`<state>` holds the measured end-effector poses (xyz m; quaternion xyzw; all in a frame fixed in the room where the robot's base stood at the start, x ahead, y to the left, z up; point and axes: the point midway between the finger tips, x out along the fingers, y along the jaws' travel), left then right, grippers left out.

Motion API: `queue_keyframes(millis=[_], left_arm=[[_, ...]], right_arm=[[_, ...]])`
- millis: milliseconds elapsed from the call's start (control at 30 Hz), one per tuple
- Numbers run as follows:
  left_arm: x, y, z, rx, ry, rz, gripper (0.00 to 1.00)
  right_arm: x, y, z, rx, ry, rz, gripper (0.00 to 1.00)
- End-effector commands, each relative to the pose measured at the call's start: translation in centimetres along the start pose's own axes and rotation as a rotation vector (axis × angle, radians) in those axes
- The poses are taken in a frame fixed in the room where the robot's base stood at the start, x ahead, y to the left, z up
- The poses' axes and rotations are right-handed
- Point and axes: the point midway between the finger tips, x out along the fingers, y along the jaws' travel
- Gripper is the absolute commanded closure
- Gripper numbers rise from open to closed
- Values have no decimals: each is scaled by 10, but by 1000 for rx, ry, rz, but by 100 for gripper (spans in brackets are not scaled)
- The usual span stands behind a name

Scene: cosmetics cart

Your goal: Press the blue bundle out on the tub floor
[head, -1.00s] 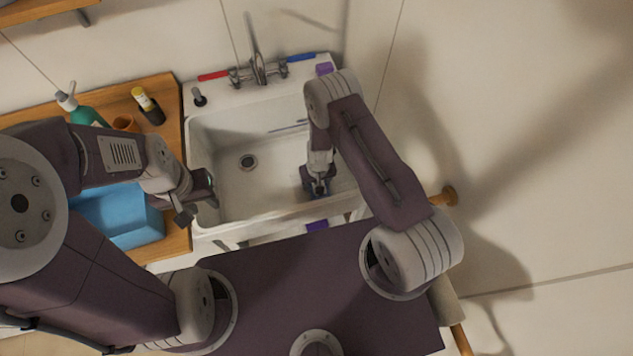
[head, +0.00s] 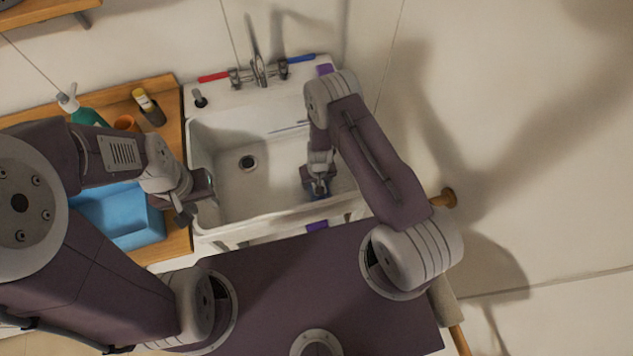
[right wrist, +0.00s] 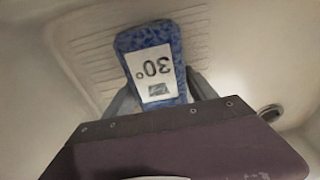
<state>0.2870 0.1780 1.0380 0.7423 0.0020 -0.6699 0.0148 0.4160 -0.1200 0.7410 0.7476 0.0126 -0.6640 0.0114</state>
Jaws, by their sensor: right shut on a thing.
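The blue bundle (right wrist: 152,62) is a mottled blue block with a white label reading "30°", seen in the right wrist view. My right gripper (head: 318,192) reaches down inside the white tub (head: 225,218) on its right side and is shut on the bundle. In the head view the gripper mostly hides the bundle. The bundle is at or near the ribbed tub floor (right wrist: 90,55); I cannot tell if it touches. My left gripper (head: 199,200) is over the tub's left rim, its fingers apart and empty.
The drain (head: 248,162) is in the tub floor, left of my right gripper. A faucet (head: 258,70) stands at the back rim. A wooden counter (head: 178,245) on the left holds a blue bin (head: 135,225), a green pump bottle (head: 85,115) and an orange cup (head: 125,123).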

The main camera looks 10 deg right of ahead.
Motion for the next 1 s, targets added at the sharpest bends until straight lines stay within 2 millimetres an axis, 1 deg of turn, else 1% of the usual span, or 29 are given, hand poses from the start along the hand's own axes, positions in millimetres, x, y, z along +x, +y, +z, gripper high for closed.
queue_keyframes(millis=[33, 100, 1000], left_arm=[[-11, 0, -1, 0, 0, 0, 64], [-21, 0, -2, 0, 0, 0, 64], [-127, 2, -13, 0, 0, 0, 64]], right_arm=[[-12, 0, -2, 0, 2, 0, 67], [-22, 0, -4, 0, 2, 0, 67], [-132, 0, -17, 0, 3, 0, 67]])
